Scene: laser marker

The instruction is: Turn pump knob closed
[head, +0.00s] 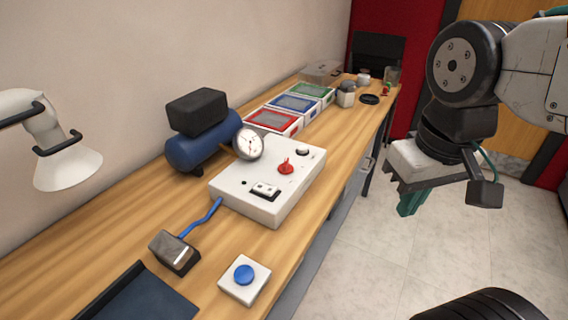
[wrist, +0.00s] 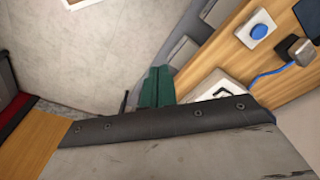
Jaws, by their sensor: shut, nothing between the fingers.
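The white pump box (head: 262,200) sits on the wooden bench, with a red knob (head: 286,167) on its top right part. A pressure gauge (head: 249,143) stands at its back edge, beside a blue tank with a black top (head: 197,150). My gripper (head: 408,203) hangs over the floor to the right of the bench, well apart from the knob. Its green fingers also show in the wrist view (wrist: 157,88), shut together and empty. In the wrist view the white box (wrist: 215,88) is partly hidden behind my wrist, and I cannot make out the red knob there.
On the bench, a blue button on a white base (head: 244,277) and a dark block with a blue cable (head: 174,251) lie in front. Red, blue and green trays (head: 272,121) and small items stand behind. A white lamp (head: 67,168) juts from the left wall.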

